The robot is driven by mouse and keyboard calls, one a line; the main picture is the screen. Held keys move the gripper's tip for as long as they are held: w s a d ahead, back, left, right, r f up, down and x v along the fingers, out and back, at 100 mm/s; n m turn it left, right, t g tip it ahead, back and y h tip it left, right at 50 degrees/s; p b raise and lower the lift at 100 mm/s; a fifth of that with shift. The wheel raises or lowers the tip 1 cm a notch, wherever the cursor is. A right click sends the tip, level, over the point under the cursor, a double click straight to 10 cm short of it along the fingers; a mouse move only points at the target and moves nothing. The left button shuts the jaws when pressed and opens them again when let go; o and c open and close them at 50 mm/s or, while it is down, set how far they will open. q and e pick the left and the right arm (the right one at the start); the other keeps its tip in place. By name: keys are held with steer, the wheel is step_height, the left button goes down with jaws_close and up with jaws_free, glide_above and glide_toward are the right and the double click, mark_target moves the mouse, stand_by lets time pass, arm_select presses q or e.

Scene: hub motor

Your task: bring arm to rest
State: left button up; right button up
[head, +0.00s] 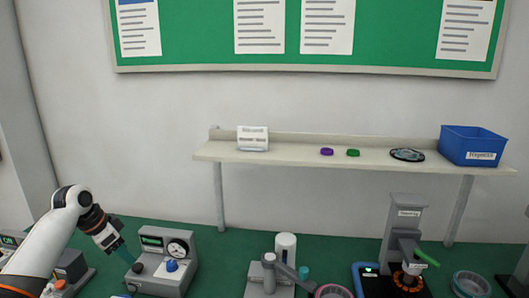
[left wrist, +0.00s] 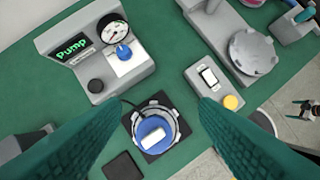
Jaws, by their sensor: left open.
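My left arm (head: 42,248) comes in from the left. My left gripper (head: 122,252) is just left of the pump unit (head: 178,249), at the left end of the green bench. In the left wrist view its two teal fingers (left wrist: 158,112) are wide apart with nothing held between them. Beyond and below the gap stands a grey ring-shaped fixture with a blue round part (left wrist: 152,134) inside, apart from the fingers. The pump unit (left wrist: 98,53) shows its green "Pump" display, gauge and blue knob. My right gripper is not seen.
A small grey box with a yellow button (left wrist: 231,102) lies right of the fixture. A grey press (head: 404,225) stands at the right, with pink (head: 333,291) and teal (head: 470,284) rings nearby. A shelf (head: 300,155) holds a blue bin (head: 472,143).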

arm_select(q)
steer(key=s+d+f+y, duration=0.1)
steer(key=s+d+f, duration=0.65)
steer(key=f, duration=0.25)
steer(key=s+d+f, duration=0.7)
steer(key=s+f, duration=0.2)
steer(key=f, duration=0.1)
steer(key=s+d+r+n+y, duration=0.2)
steer(key=s+n, duration=0.4)
steer(key=s, duration=1.7)
step_height(320, 180, down, 30)
steer(key=b, duration=0.5)
steer(key=s+a+f+g+b, duration=0.1)
steer(key=s+f+b, duration=0.1)
steer(key=s+f, duration=0.6)
steer(key=s+a+f+g+b, duration=0.1)
steer(key=s+a+f+b, duration=0.1)
steer(key=s+f, duration=0.7)
step_height(320, 180, down, 5)
steer(key=shift+s+f+b, duration=0.1)
steer(key=shift+s+b, duration=0.2)
steer(key=shift+b, duration=0.2)
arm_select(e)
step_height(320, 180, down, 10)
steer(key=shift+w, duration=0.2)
arm_select(q)
steer(key=shift+a, duration=0.1)
